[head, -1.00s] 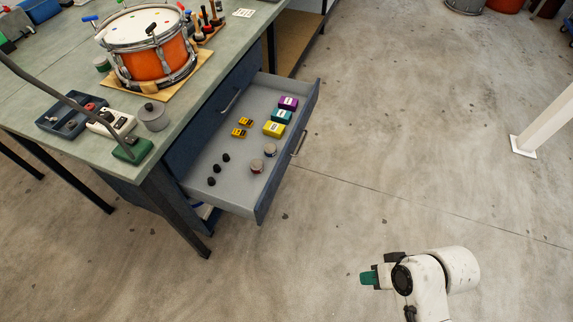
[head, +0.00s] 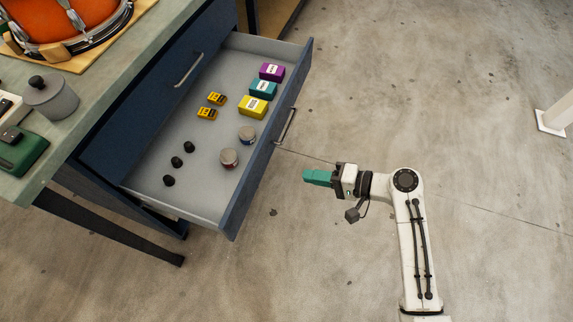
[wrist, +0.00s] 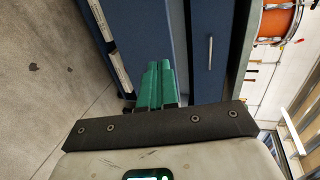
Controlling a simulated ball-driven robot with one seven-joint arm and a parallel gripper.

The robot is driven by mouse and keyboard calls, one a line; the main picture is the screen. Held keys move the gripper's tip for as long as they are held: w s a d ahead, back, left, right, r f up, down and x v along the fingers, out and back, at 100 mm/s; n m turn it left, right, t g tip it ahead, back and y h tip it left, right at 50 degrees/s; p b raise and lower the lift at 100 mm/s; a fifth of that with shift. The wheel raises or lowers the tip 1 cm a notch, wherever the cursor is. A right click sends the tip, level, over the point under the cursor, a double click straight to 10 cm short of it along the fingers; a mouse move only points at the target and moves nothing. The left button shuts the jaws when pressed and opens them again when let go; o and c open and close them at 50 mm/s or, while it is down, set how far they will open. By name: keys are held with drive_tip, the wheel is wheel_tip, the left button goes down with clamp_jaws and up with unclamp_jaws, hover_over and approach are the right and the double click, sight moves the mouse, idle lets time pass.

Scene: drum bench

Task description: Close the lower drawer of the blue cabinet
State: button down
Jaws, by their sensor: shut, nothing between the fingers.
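The blue cabinet (head: 160,95) stands under the bench, and its lower drawer (head: 236,205) is pulled far out. A metal bar handle (head: 286,127) is on the drawer's blue front. The drawer holds purple, teal and yellow boxes, two small yellow-black items, two round tins and several black knobs. A closed drawer with its own handle (head: 189,69) is above it. My gripper (head: 305,177) has green fingers, shut and empty, in front of the drawer front and apart from it. In the wrist view the shut fingers (wrist: 157,85) point toward the blue cabinet.
The bench top (head: 105,75) carries an orange drum (head: 65,30), a grey lidded pot (head: 50,97) and a green object (head: 25,152). A black bench leg (head: 110,232) slants below. Concrete floor is clear around my arm. A white post (head: 557,118) stands at the right.

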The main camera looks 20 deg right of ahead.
sight(254, 166)
drive_tip(key=x, duration=0.4)
drive_tip(key=b+x, duration=0.1)
drive_tip(key=x, duration=0.7)
drive_tip(key=shift+w+a+r, duration=0.1)
drive_tip(key=shift+a+r, duration=0.2)
drive_tip(key=shift+r, duration=0.05)
drive_tip(key=shift+w+a+b, duration=0.3)
drive_tip(key=shift+a, duration=0.05)
drive_tip(key=w+a+b, duration=0.4)
drive_tip(key=w+a, duration=0.4)
drive_tip(key=a, duration=0.3)
drive_tip(key=w+a+b, duration=0.5)
drive_tip(key=w+a, duration=0.3)
drive_tip(key=a, duration=0.3)
